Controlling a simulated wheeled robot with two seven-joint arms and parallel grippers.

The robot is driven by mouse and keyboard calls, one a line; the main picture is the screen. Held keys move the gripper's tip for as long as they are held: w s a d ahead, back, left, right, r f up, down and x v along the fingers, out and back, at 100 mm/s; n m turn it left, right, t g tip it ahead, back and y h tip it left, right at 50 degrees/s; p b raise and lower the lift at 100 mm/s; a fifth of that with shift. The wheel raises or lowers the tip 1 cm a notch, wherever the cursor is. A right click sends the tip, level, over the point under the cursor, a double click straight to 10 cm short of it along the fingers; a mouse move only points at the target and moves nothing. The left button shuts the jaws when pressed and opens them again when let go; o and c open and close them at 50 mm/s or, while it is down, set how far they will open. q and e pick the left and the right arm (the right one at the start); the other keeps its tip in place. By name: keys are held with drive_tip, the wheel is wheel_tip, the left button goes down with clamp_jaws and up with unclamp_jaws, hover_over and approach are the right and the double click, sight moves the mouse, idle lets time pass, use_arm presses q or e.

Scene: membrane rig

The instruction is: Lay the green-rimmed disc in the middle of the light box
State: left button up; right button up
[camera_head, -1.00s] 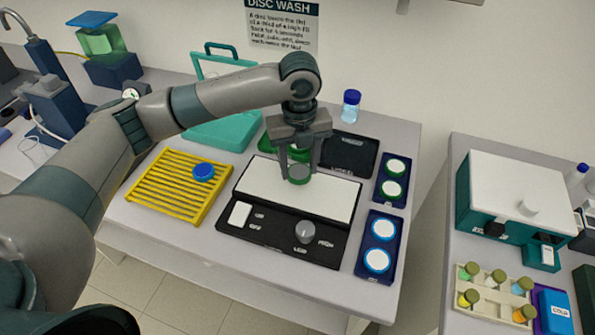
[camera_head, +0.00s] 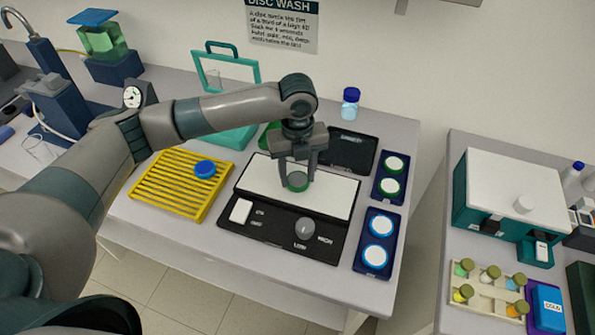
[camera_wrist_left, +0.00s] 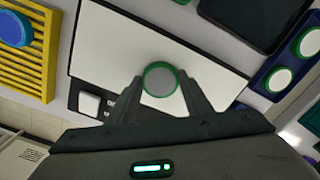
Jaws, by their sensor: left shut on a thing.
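The green-rimmed disc (camera_head: 297,181) is in my left gripper (camera_head: 297,177), over the middle of the light box's white panel (camera_head: 333,197). In the left wrist view the disc (camera_wrist_left: 160,80) shows a grey face and green rim between the fingertips (camera_wrist_left: 160,86). The fingers are shut on its rim. Whether the disc touches the panel or is just above it, I cannot tell. The light box has a black front strip with a white switch (camera_head: 240,211) and a grey knob (camera_head: 305,228). My right gripper is not in view.
A yellow rack (camera_head: 178,190) with a blue-rimmed disc (camera_head: 204,169) stands to the left. Blue trays at the right hold green-rimmed discs (camera_head: 394,163) and blue-rimmed discs (camera_head: 381,226). A black tray (camera_head: 352,152) lies behind the panel. A blue-capped bottle (camera_head: 350,103) stands at the back.

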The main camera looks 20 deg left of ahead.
sight(298, 179)
use_arm(q)
drive_tip(key=shift+f, duration=0.2)
drive_tip(key=o, duration=1)
drive_tip(key=shift+r+b, duration=2.05)
drive_tip(key=shift+r, duration=4.15)
